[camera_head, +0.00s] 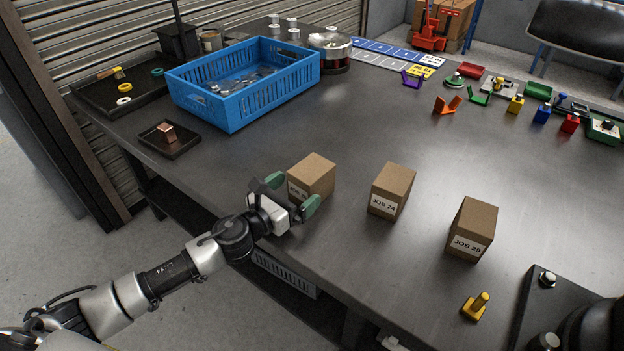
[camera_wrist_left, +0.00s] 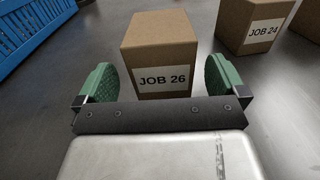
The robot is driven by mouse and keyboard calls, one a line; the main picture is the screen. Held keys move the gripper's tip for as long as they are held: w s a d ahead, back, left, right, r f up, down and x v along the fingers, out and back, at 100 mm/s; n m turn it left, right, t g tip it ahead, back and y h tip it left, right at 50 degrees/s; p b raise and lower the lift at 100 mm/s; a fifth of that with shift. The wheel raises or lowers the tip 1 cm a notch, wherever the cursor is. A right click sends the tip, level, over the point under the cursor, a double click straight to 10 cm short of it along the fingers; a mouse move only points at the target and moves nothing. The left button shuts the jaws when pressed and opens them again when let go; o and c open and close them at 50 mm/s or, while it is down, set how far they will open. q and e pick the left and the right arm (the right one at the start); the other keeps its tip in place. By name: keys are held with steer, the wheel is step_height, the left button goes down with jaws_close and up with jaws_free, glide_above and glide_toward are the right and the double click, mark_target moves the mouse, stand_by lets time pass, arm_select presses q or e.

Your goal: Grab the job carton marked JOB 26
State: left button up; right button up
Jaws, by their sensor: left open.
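The job carton marked JOB 26 (camera_head: 314,175) is a brown box standing on the dark table, leftmost of three cartons. In the left wrist view its labelled face (camera_wrist_left: 162,82) is square to my left gripper. My left gripper (camera_head: 291,194) is open, with green pads on either side of the carton's near part. My right gripper is not in view.
Cartons marked JOB 24 (camera_head: 393,188) and JOB 29 (camera_head: 471,229) stand to the right. A blue crate (camera_head: 243,107) and a small dark tray with a copper block (camera_head: 170,140) are behind left. A yellow peg piece (camera_head: 475,306) is near the front edge. The table's middle is clear.

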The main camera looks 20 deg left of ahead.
mark_target(309, 180)
arm_select(q)
steer(key=x, duration=0.5)
steer(key=shift+s+f, duration=0.1)
steer(key=shift+f, duration=0.05)
steer(key=c, duration=1.1)
